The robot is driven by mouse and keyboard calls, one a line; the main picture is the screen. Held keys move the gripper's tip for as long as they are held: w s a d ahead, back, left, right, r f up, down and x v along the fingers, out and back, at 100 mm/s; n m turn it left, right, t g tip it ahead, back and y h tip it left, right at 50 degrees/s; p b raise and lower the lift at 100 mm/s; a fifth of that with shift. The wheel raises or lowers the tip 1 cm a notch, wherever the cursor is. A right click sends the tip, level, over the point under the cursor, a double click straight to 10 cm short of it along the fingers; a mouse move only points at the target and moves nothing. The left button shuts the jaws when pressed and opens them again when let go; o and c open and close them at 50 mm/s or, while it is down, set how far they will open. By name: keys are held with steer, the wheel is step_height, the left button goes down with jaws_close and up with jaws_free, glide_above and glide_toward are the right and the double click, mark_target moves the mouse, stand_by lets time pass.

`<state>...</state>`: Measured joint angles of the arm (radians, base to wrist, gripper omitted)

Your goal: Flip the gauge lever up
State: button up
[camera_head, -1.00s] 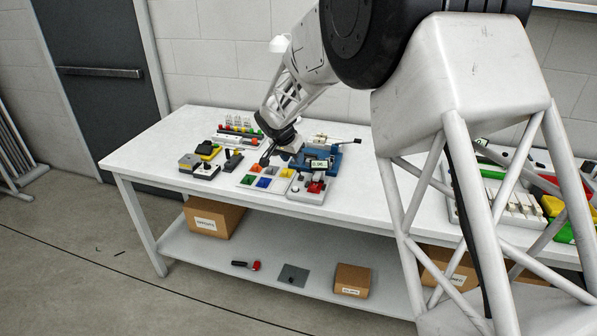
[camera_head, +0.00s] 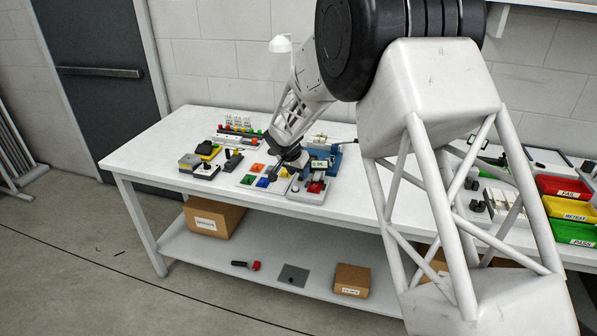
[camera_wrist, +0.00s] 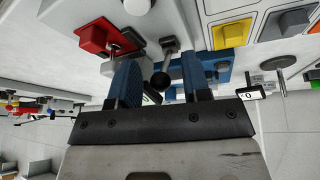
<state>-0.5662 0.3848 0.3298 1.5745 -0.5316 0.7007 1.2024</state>
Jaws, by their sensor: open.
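The blue gauge fixture (camera_head: 335,154) stands on the bench, with a small numeric display (camera_head: 319,164) at its front. My gripper (camera_head: 290,163) is low over the bench, just left of this display. In the wrist view my gripper (camera_wrist: 158,75) is open, with its two blue fingers apart. The fingers and gripper body hide part of the fixture behind.
A red block (camera_head: 316,187) on a grey base sits in front of the gauge. A panel of coloured squares (camera_head: 250,180) lies to its left, with small black-knobbed boxes (camera_head: 206,171) beyond. Red, yellow and green bins (camera_head: 565,187) stand far right.

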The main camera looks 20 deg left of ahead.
steer(key=shift+c, duration=0.2)
jaws_close()
steer(key=shift+w+r+g, duration=0.15)
steer(key=shift+w+g, duration=0.25)
steer(key=shift+g, duration=0.35)
steer(key=shift+w+r+g, duration=0.1)
steer(key=shift+w+g, duration=0.25)
steer(key=shift+g, duration=0.4)
steer(key=shift+w+r+g, duration=0.15)
steer(key=shift+w+g, duration=0.15)
steer(key=shift+g, duration=0.5)
